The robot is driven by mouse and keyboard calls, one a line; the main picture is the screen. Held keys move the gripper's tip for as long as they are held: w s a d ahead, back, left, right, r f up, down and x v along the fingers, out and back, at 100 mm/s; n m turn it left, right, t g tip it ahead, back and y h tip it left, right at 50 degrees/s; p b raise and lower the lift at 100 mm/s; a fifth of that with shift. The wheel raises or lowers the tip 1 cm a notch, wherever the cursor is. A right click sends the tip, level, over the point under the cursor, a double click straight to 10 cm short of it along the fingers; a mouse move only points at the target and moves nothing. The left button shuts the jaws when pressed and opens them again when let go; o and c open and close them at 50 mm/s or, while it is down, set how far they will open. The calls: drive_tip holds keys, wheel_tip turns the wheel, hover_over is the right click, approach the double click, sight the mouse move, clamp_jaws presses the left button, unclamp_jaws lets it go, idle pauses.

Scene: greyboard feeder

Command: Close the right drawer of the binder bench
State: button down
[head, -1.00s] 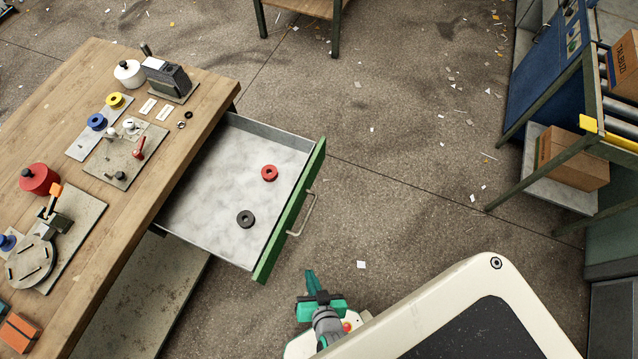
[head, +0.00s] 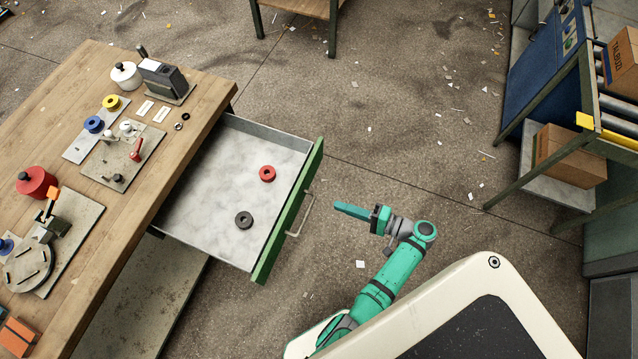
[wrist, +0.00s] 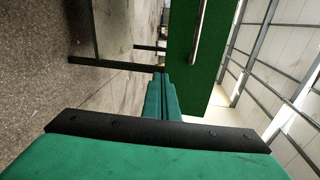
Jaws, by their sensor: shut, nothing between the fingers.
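The right drawer (head: 262,250) of the wooden binder bench (head: 150,195) stands pulled well out, its green front facing right with a pale bar handle (head: 302,216). A red ring (head: 267,173) and a dark ring (head: 244,220) lie inside it. My gripper (head: 337,208) is shut and empty, a short way right of the handle, pointing left toward the drawer front and apart from it. In the wrist view, the shut fingers (wrist: 162,98) point toward the green drawer front (wrist: 205,55), whose handle (wrist: 200,30) shows above and to the right of them.
The bench top holds spools, fixtures, a red pot (head: 37,183) and a white pot (head: 126,75). A conveyor frame with cardboard boxes (head: 570,155) stands at the right.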

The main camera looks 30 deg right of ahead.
drive_tip(key=n+t+y, duration=0.1)
approach(309, 180)
drive_tip(key=x, duration=0.6)
drive_tip(key=shift+w+a+r, duration=0.1)
drive_tip(key=shift+a, duration=0.15)
idle(0.5)
drive_tip(key=shift+w, duration=0.1)
